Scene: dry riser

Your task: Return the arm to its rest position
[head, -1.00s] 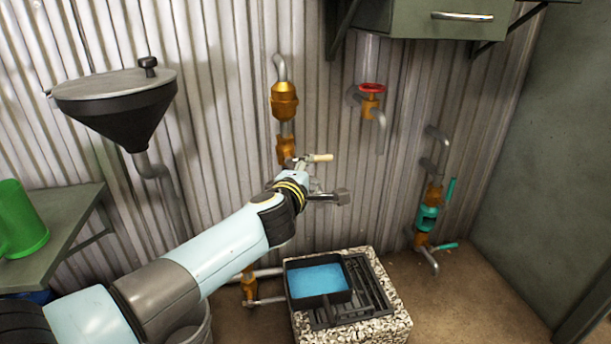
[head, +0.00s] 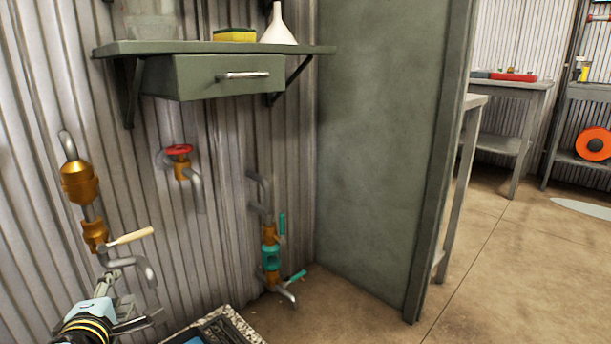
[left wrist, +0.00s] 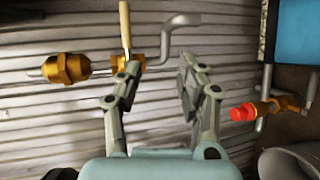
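My left gripper (head: 128,300) is at the lower left of the head view, with its arm mostly out of the picture. In the left wrist view its two fingers (left wrist: 160,82) are spread wide, with nothing between them. Beyond them is the wall tap, with a brass body (head: 95,235), a pale wooden lever (head: 130,237) and a grey bent spout (head: 148,270). The lever also shows upright in the left wrist view (left wrist: 125,25), beside the left finger. Whether a finger touches the tap, I cannot tell. My right gripper is not in view.
A stone-edged drain (head: 236,325) is cut off at the bottom. A red-wheeled tap (head: 179,150) and a teal-handled valve (head: 270,256) are on the wall, below a shelf with a drawer (head: 225,77). A grey partition (head: 385,150) stands right, with open floor beyond.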

